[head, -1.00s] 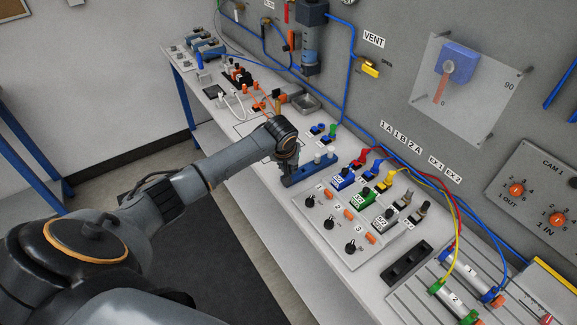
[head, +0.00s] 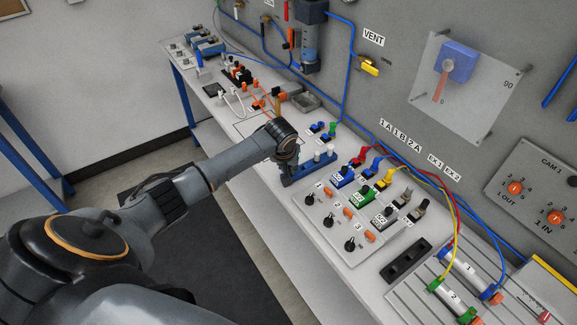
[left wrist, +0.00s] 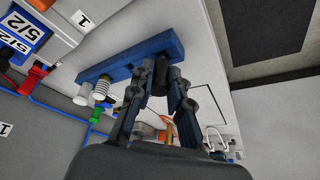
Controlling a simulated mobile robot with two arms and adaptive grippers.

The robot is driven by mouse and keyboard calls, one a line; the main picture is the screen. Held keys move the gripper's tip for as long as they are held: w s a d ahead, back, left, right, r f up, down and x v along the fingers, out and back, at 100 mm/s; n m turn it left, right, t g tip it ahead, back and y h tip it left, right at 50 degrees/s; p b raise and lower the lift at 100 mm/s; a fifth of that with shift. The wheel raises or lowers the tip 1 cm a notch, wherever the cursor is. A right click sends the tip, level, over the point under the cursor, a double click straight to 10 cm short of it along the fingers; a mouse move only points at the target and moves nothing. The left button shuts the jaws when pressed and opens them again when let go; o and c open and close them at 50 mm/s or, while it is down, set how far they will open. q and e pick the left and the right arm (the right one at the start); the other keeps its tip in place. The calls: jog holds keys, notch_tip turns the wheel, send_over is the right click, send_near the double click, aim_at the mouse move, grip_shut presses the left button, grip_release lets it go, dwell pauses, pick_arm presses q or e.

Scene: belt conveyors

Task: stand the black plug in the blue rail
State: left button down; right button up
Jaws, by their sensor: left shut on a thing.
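The blue rail (head: 312,172) lies on the bench, with white plugs (head: 318,157) standing in its right part. My left gripper (head: 286,168) is at the rail's left end, pointing down. In the left wrist view the rail (left wrist: 122,62) crosses behind the fingertips, and the white plugs show at its other end (left wrist: 83,95). The left gripper (left wrist: 161,76) is shut on a dark piece, the black plug (left wrist: 158,88), mostly hidden between the fingers. The plug is at the rail, but I cannot tell how deep it sits. My right gripper is not in view.
Right of the rail are valve blocks with blue, green and grey bodies (head: 363,196) and coloured hoses. A panel with black knobs (head: 327,222) lies in front.

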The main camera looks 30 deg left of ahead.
pick_arm(q)
jog(key=shift+f, duration=0.55)
dwell(0.5)
jog(key=c, duration=0.8)
grip_release()
jog(key=shift+r, duration=0.15)
notch_tip(320, 180, up, 5)
jog(key=p, duration=0.5)
jog(key=shift+p, duration=0.4)
jog(key=shift+r, duration=0.9)
